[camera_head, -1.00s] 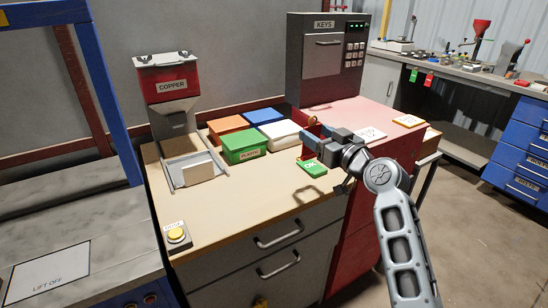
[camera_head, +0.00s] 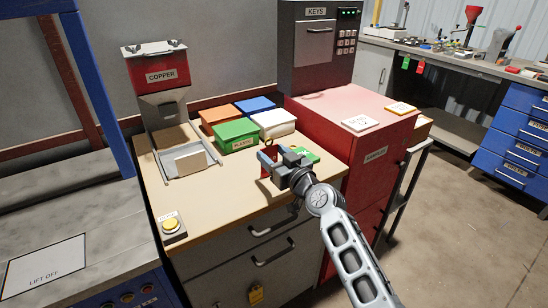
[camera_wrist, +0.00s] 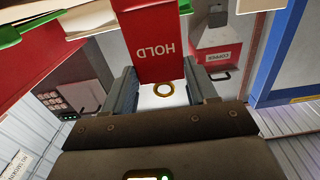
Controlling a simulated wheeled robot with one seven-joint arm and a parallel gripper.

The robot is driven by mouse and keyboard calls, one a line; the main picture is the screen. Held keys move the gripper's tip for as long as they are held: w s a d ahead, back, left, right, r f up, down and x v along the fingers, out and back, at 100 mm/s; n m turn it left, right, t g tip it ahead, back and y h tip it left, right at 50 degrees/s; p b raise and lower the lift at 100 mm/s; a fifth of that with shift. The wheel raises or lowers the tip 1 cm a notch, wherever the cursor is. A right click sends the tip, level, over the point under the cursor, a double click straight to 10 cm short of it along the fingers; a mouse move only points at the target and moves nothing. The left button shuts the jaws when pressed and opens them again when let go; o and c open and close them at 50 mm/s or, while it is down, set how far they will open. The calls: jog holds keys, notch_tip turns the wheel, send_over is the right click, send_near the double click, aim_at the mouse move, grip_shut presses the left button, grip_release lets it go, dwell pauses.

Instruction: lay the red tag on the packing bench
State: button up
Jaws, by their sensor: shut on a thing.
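My gripper (camera_head: 272,157) is shut on a red tag (camera_head: 264,169) and holds it over the front right part of a wood-topped bench (camera_head: 222,205). In the wrist view the red tag (camera_wrist: 150,40) sits between the two fingers, reads HOLD and has a brass ring at one end. Whether the tag touches the bench top cannot be told. A green tag marked OK (camera_head: 305,155) lies on the bench just right of the gripper, partly hidden by it. No label naming the packing bench is readable.
Green, white, orange and blue boxes (camera_head: 236,130) stand behind the gripper. A COPPER hopper (camera_head: 163,75) and its tray are at the back left. A yellow button (camera_head: 171,224) is at the front left. A red cabinet (camera_head: 330,110) adjoins at right. The bench's front middle is clear.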

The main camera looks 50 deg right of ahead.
jog(key=shift+f, duration=0.15)
jog(key=o, duration=1)
